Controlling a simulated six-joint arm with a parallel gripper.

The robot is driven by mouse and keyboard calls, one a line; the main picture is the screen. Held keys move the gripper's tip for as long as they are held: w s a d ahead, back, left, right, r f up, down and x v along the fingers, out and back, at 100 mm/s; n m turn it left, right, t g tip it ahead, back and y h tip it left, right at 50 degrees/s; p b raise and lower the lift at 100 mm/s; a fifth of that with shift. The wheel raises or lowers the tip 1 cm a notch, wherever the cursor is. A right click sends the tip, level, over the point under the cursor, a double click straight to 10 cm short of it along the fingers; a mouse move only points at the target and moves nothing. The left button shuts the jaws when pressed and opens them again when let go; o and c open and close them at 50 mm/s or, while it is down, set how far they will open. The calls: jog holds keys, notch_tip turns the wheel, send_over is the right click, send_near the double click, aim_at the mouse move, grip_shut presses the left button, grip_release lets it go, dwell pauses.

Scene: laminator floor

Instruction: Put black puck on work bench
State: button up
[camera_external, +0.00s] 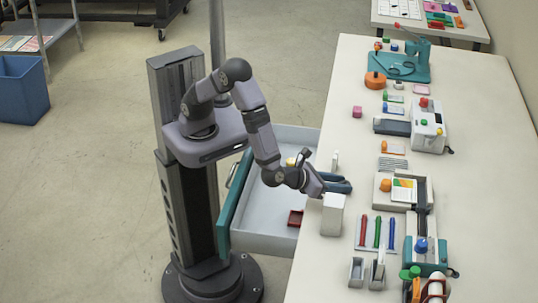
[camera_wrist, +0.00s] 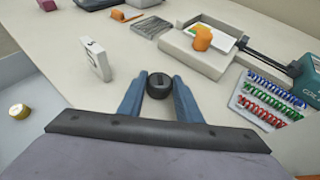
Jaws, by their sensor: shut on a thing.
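The black puck (camera_wrist: 158,85) is between the two blue fingertips of my gripper (camera_wrist: 158,92) in the wrist view, and the fingers are shut on it. In the external view my gripper (camera_external: 338,184) is over the near left edge of the work bench (camera_external: 470,120), beside the open drawer; the puck cannot be made out there. The pale bench top also shows in the wrist view (camera_wrist: 150,48). I cannot tell whether the puck touches the bench or is held just above it.
A white block (camera_external: 333,214) stands near my gripper. Colored binding coils (camera_wrist: 270,98) and a trimmer with an orange knob (camera_wrist: 203,38) lie beyond.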

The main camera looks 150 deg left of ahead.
jog(key=shift+f, duration=0.15)
jog(key=o, duration=1)
jog(key=shift+r, duration=0.3)
jog(key=b+v, duration=0.1)
jog(key=v, duration=1.1)
jog(key=shift+f, duration=0.1)
jog(key=shift+s, duration=0.15)
